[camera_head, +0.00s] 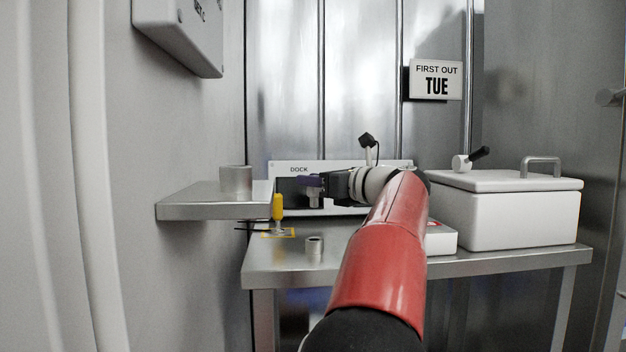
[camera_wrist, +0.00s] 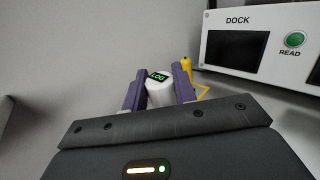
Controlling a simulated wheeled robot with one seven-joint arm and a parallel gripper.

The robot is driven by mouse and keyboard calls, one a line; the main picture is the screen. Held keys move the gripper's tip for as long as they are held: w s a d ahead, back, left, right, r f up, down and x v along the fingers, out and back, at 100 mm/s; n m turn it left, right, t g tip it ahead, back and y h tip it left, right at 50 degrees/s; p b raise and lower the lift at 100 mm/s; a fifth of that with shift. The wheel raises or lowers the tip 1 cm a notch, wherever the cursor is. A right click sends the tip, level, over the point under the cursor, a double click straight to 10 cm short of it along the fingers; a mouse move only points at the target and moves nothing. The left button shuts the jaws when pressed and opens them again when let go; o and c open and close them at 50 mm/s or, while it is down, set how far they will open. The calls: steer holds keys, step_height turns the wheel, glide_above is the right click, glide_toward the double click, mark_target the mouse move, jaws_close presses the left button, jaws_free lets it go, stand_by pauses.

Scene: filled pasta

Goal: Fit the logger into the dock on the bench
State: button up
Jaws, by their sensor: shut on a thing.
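The logger (camera_wrist: 159,95) is a white cylinder with a dark LOG display on its end. My gripper (camera_wrist: 158,90) is shut on it, with a purple finger on each side. In the head view my gripper (camera_head: 311,186) is in front of the dock's left part, above the bench (camera_head: 345,262), and the logger shows as a small grey piece below the fingers. The dock (camera_head: 345,166) is a white panel at the back of the bench. In the wrist view the dock (camera_wrist: 275,22) is at upper right, apart from the logger, with a dark rectangular opening and a green READ button.
A short metal cylinder (camera_head: 314,246) is near the bench front. A side shelf (camera_head: 195,208) holds a metal cup (camera_head: 235,180). A lidded white box (camera_head: 505,215) fills the right.

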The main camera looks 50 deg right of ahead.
mark_target(314, 206)
steer(key=shift+r+p, duration=0.2)
steer(key=shift+p, duration=0.1)
steer(key=shift+f+b, duration=1.95)
steer(key=shift+f, duration=1.1)
steer(key=shift+p, duration=1.05)
steer(key=shift+f+b, duration=1)
steer(key=shift+f, duration=0.85)
steer(key=shift+o, duration=0.2)
steer(key=shift+f, duration=0.3)
steer(key=o, duration=1.3)
steer(key=shift+r, duration=0.25)
